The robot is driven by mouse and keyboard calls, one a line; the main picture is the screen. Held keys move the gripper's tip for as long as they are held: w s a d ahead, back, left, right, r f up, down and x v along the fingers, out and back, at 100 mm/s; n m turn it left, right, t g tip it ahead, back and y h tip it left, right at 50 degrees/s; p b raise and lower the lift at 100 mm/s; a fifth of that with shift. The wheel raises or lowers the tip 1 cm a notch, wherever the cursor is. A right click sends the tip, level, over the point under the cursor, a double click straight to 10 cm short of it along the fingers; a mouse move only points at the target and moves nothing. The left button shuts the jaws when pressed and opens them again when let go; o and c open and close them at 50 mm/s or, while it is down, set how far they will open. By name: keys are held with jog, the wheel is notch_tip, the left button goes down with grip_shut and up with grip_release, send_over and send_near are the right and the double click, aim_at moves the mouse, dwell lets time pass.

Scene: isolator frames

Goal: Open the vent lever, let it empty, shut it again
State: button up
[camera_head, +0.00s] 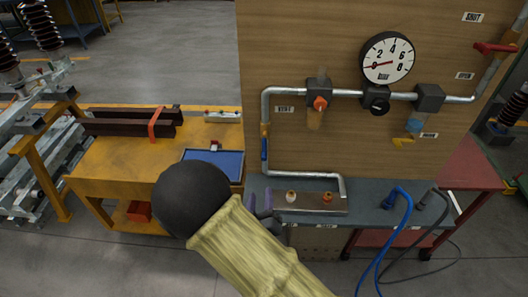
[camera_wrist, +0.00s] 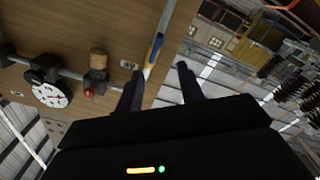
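The vent lever (camera_head: 264,149) is a blue handle lying upright along the vertical pipe at the board's left edge, near the VENT label (camera_head: 284,109). It also shows in the wrist view (camera_wrist: 155,49), just beyond my fingertips. My gripper (camera_wrist: 159,69) is open, its two dark fingers apart with nothing clearly held. In the head view my gripper (camera_head: 261,202) is below the lever and partly hidden by my arm. The round white gauge (camera_head: 398,68) is on the board. Its red needle appears to point left, near the low end; the exact reading is too small to tell.
Below are a grey bench (camera_head: 370,213) and blue hose (camera_head: 398,240). A yellow workbench (camera_head: 110,165) stands left.

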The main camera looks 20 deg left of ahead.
aim_at(264, 154)
jog(key=shift+w, duration=0.15)
jog(key=p+x, duration=0.5)
jog(key=x, duration=1.2)
jog(key=shift+w+d, duration=0.1)
jog(key=shift+w, duration=0.05)
jog(key=shift+c, duration=0.5)
grip_shut()
